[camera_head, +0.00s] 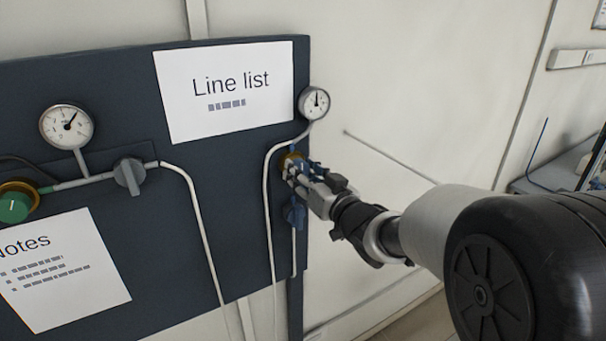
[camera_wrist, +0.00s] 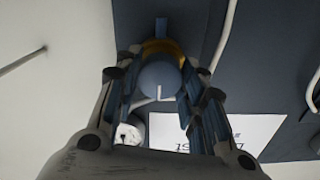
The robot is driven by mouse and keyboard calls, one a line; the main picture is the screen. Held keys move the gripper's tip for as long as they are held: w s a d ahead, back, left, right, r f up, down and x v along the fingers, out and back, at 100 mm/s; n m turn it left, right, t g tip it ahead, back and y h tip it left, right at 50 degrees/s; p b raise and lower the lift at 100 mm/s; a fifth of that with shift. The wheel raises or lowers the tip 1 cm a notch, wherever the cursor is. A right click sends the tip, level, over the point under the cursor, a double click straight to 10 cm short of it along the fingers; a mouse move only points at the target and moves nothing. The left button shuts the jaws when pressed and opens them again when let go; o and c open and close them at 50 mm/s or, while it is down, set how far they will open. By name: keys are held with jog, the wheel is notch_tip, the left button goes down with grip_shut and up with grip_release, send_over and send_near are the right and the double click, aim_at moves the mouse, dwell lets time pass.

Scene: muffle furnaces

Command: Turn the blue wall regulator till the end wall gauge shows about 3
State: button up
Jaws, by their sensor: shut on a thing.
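The blue regulator (camera_head: 303,168) sits on the right edge of the dark wall panel, with a brass collar (camera_head: 288,160) behind it. My gripper (camera_head: 300,174) reaches in from the right and is shut on the regulator, largely covering it in the head view. In the wrist view the round blue knob (camera_wrist: 160,80) with a white mark lies between my two fingers (camera_wrist: 159,92). The end gauge (camera_head: 314,102) is a small white dial just above the regulator. Its needle points roughly straight up; the numbers are too small to read. It is partly visible in the wrist view (camera_wrist: 130,133).
Left on the panel (camera_head: 220,200) are a green knob (camera_head: 14,206), a grey valve handle (camera_head: 129,175) and a larger gauge (camera_head: 66,127). A Line list sheet (camera_head: 225,90) hangs above. The wall at right is mostly bare.

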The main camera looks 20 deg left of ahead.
jog(key=o, duration=1.1)
jog(key=v, duration=1.2)
